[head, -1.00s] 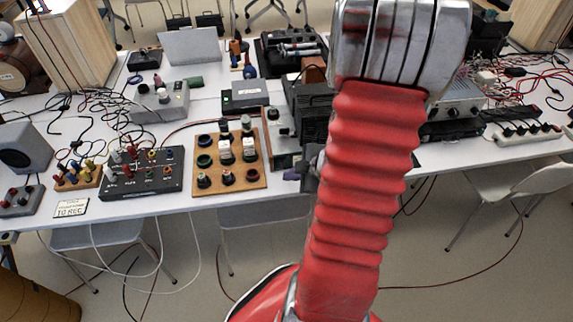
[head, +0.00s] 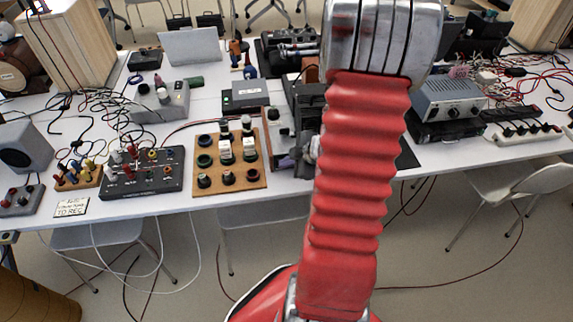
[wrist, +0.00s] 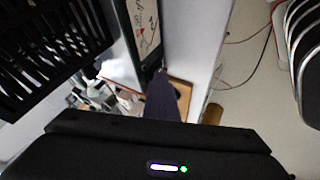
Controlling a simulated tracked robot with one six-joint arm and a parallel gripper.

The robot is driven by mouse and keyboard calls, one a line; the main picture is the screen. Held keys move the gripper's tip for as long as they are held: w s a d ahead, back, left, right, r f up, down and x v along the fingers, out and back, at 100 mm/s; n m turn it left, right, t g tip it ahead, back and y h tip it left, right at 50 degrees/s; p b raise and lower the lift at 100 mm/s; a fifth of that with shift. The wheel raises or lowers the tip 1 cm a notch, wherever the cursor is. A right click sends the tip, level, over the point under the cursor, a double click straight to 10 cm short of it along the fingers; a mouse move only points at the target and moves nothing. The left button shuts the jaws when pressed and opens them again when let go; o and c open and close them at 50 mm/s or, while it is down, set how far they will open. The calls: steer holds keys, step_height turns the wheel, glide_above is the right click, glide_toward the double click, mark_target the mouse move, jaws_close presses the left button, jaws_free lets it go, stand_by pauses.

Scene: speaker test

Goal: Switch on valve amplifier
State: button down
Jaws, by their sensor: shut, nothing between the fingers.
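I cannot tell for certain which unit is the valve amplifier. One candidate is the wooden board (head: 258,182) near the table's front edge, with several knobs and upright parts. Beside it stands a narrow wood-edged unit (head: 279,135), partly hidden by my arm. My gripper (head: 296,158) shows just left of the red arm sleeve, near that unit's front end. In the wrist view my gripper (wrist: 160,76) is a dark, shut, empty finger pair close to a wood-edged panel (wrist: 146,28). I cannot tell whether it touches anything. No power switch is clearly visible.
A black vented housing (wrist: 40,55) is close on the left in the wrist view. A silver two-knob box (head: 449,100) stands right of my arm. A black control box (head: 140,173) is at left.

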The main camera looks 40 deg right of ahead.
steer(key=shift+r, duration=0.1)
steer(key=shift+r, duration=0.75)
stand_by(0.3)
steer(key=v, duration=1.2)
steer(key=shift+a, duration=0.5)
